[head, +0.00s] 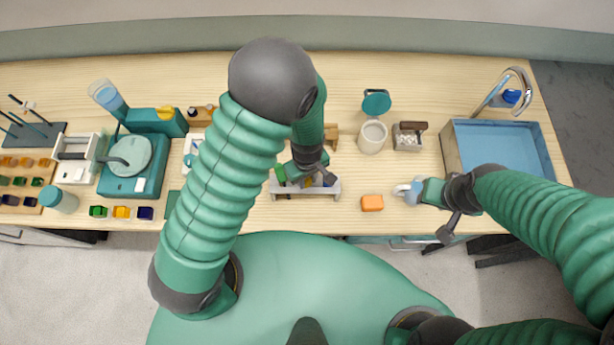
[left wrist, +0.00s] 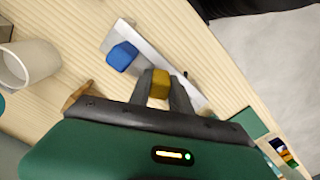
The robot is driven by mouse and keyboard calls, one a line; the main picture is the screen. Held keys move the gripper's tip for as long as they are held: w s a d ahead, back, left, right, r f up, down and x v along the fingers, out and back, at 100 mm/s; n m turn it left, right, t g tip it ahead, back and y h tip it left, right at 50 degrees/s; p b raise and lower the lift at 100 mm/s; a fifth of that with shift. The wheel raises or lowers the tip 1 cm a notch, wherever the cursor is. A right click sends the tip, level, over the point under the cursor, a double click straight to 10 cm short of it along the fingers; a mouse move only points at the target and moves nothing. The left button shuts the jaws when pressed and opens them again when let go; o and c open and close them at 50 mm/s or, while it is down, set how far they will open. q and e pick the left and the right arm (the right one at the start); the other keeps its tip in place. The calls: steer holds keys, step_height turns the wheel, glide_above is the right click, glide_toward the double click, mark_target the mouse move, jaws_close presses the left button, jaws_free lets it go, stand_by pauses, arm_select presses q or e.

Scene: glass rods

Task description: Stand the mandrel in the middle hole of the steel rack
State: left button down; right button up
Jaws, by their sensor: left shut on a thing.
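The steel rack (head: 290,194) is a low light-grey bar near the front edge of the table; it also shows as a pale strip in the left wrist view (left wrist: 188,70). My left gripper (left wrist: 160,88) is over the rack, shut on a yellow block-shaped end (left wrist: 160,82), which I take for the top of the mandrel. Its shaft and the middle hole are hidden, so I cannot tell whether it is in the hole. A blue block-shaped top (left wrist: 122,56) stands at one end of the rack. My right gripper (head: 420,191) is by a pale mug-like thing (head: 408,193); its fingers are unclear.
An orange block (head: 372,203) lies right of the rack. A white cup (head: 372,137) and a small box (head: 408,138) stand behind. A blue sink (head: 500,150) is at the right. A teal device (head: 130,165) and small coloured blocks (head: 121,212) are at the left.

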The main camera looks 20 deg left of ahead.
stand_by(0.4)
arm_select(q)
steer(key=c, duration=1.1)
jaws_free()
steer(key=shift+f, duration=0.1)
step_height(320, 180, up, 17)
steer(key=s+a+f+m+t+b, duration=0.1)
steer(key=a+f+m+b, duration=0.2)
steer(key=s+a+f+m+b, duration=0.1)
steer(key=a+f+m+b, duration=0.2)
steer(key=f, duration=0.1)
steer(key=s+a+f+m+t+b, duration=0.1)
steer(key=a+f+m+b, duration=0.2)
steer(key=b, duration=0.1)
steer(key=shift+s+a+f+t, duration=0.15)
steer(key=shift+a+f+t, duration=0.05)
steer(key=shift+f+t, duration=0.1)
steer(key=shift+d, duration=0.1)
